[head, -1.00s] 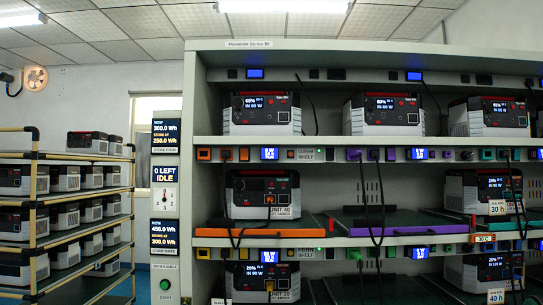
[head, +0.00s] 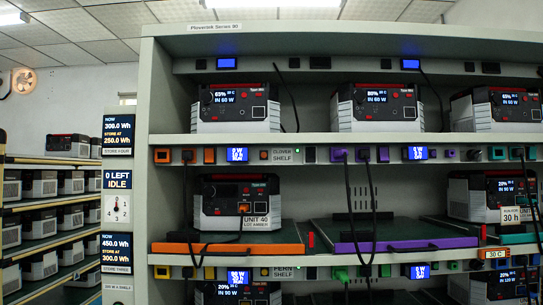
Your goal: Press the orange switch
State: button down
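The Clover shelf's front strip (head: 290,155) carries orange parts at its left: an orange square (head: 162,156), another orange square (head: 209,155), and a small orange one (head: 264,155) beside the shelf label. Which of them is a switch is too small to tell. Below the strip, the Unit 40 power station (head: 218,204) has a dark screen and an orange part (head: 244,208) on its front. It stands on an orange-fronted tray (head: 228,248). My gripper is not in view.
A purple-fronted tray (head: 400,246) beside Unit 40 is empty, with dark cables hanging before it. Lit power stations (head: 234,103) stand on the upper shelf. A status panel (head: 117,180) reads "0 left idle". A yellow-framed rack (head: 40,220) stands at left.

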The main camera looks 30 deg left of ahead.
aim_at(209, 154)
jog(key=z, duration=0.55)
jog(key=k, duration=1.2)
jog(key=u, duration=2)
jog(key=i, duration=1)
jog(key=u, duration=0.05)
